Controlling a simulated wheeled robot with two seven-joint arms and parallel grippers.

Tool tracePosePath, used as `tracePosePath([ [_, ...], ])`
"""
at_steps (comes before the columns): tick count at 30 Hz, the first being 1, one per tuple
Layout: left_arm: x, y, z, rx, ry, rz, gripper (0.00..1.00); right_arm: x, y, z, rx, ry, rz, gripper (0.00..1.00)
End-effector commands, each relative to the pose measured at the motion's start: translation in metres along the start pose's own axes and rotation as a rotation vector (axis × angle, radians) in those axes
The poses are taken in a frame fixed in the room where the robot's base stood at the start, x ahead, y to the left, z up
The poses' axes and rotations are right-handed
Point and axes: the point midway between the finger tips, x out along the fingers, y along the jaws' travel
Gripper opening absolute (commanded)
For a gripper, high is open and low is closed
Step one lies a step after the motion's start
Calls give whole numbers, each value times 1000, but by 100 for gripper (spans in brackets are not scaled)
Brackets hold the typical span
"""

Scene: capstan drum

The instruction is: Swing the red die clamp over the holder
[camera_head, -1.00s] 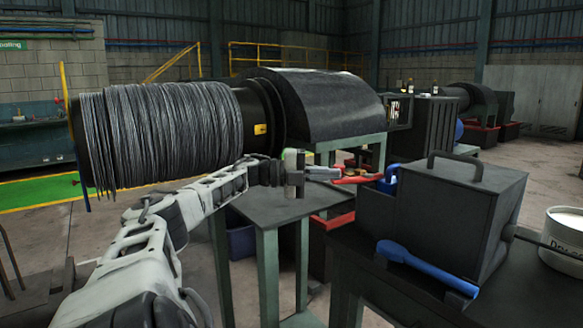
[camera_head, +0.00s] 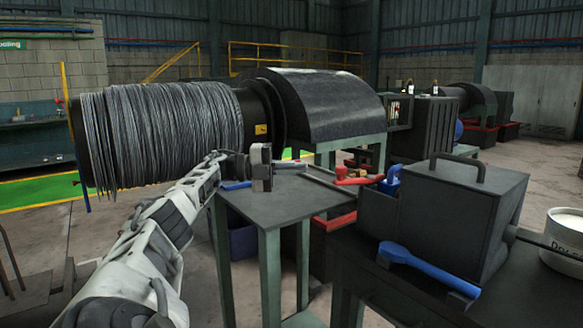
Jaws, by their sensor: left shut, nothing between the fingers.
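The red die clamp (camera_head: 360,181) lies near the right far edge of the small grey table, with a raised red part at its left end. A dark bar (camera_head: 328,184), perhaps part of the holder, runs beside it; I cannot make out the holder clearly. My right gripper is not in view.
The grey table (camera_head: 275,205) has a bare front top. A blue tool (camera_head: 237,185) lies at its left edge. The wire-wound drum (camera_head: 160,135) stands behind left. A dark box with a handle (camera_head: 460,210) and a blue-handled tool (camera_head: 425,267) are at the right.

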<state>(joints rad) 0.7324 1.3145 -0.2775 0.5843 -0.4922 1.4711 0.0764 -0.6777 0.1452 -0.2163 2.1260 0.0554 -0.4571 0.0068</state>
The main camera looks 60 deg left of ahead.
Motion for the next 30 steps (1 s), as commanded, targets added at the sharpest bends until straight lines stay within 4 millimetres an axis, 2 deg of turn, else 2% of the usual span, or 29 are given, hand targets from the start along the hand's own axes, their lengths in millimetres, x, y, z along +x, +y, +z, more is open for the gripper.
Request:
tracePosePath([
  [10, -8, 0, 3, -4, 4, 0, 0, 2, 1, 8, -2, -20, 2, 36],
  [30, -8, 0, 3, -4, 3, 0, 0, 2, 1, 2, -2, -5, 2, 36],
])
